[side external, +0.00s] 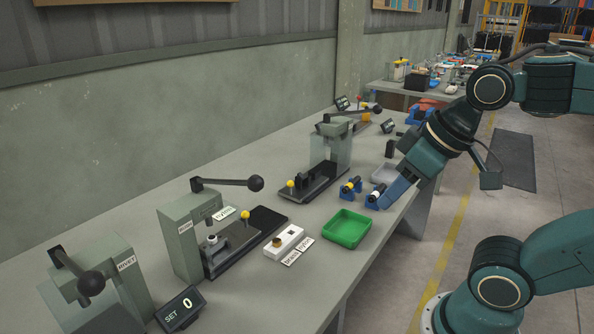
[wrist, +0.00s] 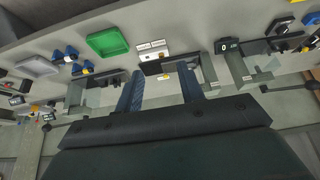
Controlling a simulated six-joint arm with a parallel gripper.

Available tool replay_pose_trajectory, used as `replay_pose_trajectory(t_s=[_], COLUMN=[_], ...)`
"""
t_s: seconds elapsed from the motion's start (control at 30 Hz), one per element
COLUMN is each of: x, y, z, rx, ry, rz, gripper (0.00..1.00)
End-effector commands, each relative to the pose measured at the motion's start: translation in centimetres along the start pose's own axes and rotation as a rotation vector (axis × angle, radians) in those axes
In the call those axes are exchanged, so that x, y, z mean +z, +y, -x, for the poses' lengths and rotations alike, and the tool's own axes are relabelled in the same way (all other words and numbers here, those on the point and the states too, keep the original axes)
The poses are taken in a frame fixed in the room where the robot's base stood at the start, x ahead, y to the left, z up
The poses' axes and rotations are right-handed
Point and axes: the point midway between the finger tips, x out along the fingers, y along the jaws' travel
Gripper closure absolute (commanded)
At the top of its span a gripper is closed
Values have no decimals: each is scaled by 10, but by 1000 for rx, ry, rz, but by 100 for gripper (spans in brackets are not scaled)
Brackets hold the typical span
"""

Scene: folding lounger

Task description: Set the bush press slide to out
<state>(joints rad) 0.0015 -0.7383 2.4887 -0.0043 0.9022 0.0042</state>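The bush press (side external: 181,240) is a grey-green frame with a dark lever, second from the front on the bench. Its low slide (side external: 238,238) runs along a black base and carries a yellow knob (side external: 245,214); a small round part sits near the frame. In the wrist view the press (wrist: 208,68) and its dark base (wrist: 160,66) appear small beyond my fingers. My gripper (wrist: 160,72) has two blue fingers spread apart with nothing between them. In the side view my gripper (side external: 388,194) is well away from the slide, near the bench's right edge; its fingers are partly hard to make out there.
A rivet press (side external: 95,290) and a SET display (side external: 180,309) stand in front. A green tray (side external: 346,228), a white block (side external: 284,242) with labels and blue holders (side external: 350,187) lie to the right. Another press (side external: 328,150) stands behind. Bench space is bare toward the front right.

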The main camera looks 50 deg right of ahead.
Motion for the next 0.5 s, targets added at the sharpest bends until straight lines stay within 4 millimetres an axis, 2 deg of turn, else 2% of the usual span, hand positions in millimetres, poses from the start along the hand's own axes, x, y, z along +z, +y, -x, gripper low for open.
replay_pose_trajectory(t_s=[0.27, 0.5], x=[-34, -84], y=[-4, -7], z=[1, -6], rx=[-17, -41], ry=[-40, -96], rz=[-21, -52], gripper=[60, 60])
